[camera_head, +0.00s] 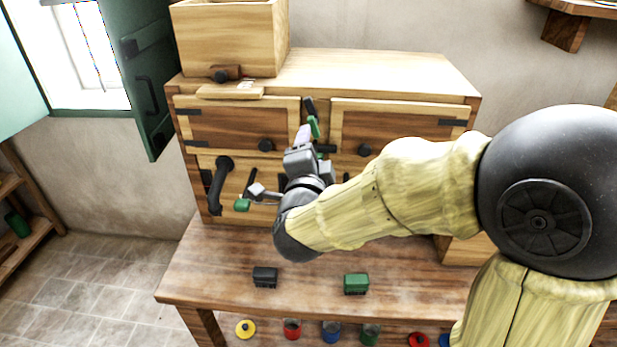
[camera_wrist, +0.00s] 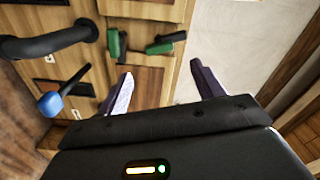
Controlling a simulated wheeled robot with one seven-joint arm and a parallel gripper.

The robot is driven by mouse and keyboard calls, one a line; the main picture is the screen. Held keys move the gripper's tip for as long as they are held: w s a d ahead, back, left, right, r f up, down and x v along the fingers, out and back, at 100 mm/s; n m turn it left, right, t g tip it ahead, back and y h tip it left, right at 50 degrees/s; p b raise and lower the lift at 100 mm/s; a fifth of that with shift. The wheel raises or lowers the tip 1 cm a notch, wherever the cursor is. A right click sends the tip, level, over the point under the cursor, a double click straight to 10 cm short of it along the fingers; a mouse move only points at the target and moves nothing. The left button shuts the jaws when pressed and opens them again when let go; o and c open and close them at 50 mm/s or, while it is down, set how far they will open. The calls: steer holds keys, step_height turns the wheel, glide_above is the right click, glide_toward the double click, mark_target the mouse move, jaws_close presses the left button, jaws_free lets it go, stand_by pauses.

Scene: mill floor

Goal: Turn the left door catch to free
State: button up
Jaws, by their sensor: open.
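Two catches with green and black ends sit near the gap between the cabinet's upper doors. One (camera_head: 313,126) stands near upright, and it lies crosswise in the wrist view (camera_wrist: 162,46). The other (camera_head: 326,148) lies about level and is partly hidden by my gripper; it shows in the wrist view (camera_wrist: 113,42). I cannot tell which is the left catch. The left door (camera_head: 220,127) looks closed, with a black knob (camera_head: 265,145). My gripper (camera_head: 303,135) is open in front of the catches. Its fingers (camera_wrist: 165,86) stand apart with nothing visible between them.
The right door (camera_head: 400,128) also looks closed. A black handle (camera_head: 218,185) and a lever (camera_head: 256,190) are on the lower left front. A wooden box (camera_head: 230,40) stands on top. Black (camera_head: 265,277) and green (camera_head: 356,284) blocks lie on the bench (camera_head: 310,300).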

steer(key=s, duration=0.7)
steer(key=shift+b, duration=0.35)
steer(key=shift+a, duration=0.15)
steer(key=w+d+f+n+g+y+p, duration=0.1)
steer(key=d+f+n+g+y+p, duration=0.2)
steer(key=d+f+n+g+p, duration=0.45)
steer(key=s+d+f+n+g+h, duration=0.2)
steer(key=s+d+f+n+g, duration=0.4)
steer(key=s+d, duration=0.4)
steer(key=shift+s+d+n+g+p, duration=0.25)
steer(key=shift+s+n+g+p, duration=0.25)
steer(key=shift+g, duration=0.45)
steer(key=shift+w, duration=0.15)
